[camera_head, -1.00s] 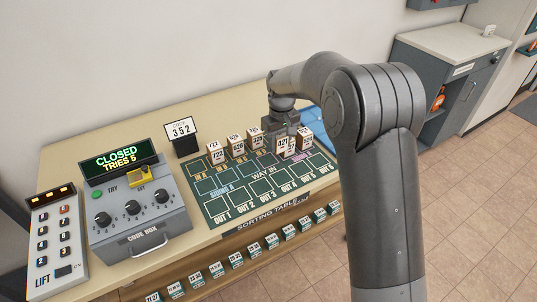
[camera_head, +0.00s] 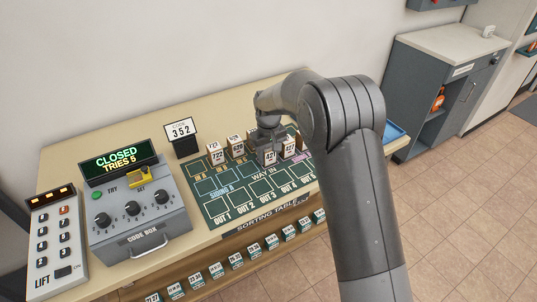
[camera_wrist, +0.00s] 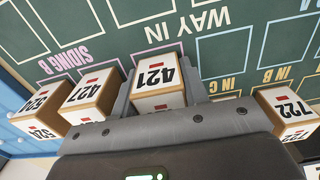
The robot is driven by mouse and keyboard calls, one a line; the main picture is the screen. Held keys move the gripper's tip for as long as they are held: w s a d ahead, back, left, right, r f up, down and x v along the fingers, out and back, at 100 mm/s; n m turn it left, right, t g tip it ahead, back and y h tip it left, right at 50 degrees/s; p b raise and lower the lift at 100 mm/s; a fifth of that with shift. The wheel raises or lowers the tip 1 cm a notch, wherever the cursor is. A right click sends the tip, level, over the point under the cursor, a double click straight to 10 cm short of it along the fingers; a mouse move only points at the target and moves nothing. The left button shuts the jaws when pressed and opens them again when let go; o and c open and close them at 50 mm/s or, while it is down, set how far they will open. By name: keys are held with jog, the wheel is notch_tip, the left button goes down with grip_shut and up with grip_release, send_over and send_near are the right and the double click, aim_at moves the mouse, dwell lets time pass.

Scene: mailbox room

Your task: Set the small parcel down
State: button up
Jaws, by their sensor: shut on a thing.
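The small parcel marked 421 (camera_wrist: 158,80) is a white-and-brown box between the two fingers of my gripper (camera_wrist: 160,98). In the head view my gripper (camera_head: 269,140) points down over the green sorting board (camera_head: 243,207), with the parcel (camera_head: 269,158) below it. The fingers are shut on the parcel's sides. In the wrist view the parcel stands out against the board near a pink outline by the SIDING B lettering. I cannot tell whether its underside touches the board.
Parcel 722 (camera_wrist: 287,110) is on the other side. The OUT squares along the front of the board are clear. A code box (camera_head: 139,215) stands at the left.

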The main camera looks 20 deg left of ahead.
jog(key=o, duration=1)
notch_tip(320, 180, up, 12)
jog(key=shift+r, duration=0.1)
jog(key=shift+d+r, duration=0.1)
jog(key=shift+r, duration=0.05)
jog(key=s+d+r+m+t, duration=0.1)
jog(key=s+d+r+m, duration=0.1)
jog(key=s+d+r, duration=0.65)
jog(key=s+d+r+m+t, duration=0.25)
jog(key=d+r, duration=0.25)
jog(key=d, duration=0.6)
jog(key=s+d+f+m+t, duration=0.1)
jog(key=s+d+m, duration=0.1)
jog(key=s+d, duration=0.4)
jog(key=s+d+f+m+t, duration=0.1)
jog(key=s+d, duration=0.6)
jog(key=s, duration=0.8)
jog(key=shift+d+f+m, duration=0.25)
jog(key=shift+f+m, duration=0.2)
jog(key=shift+m, duration=0.3)
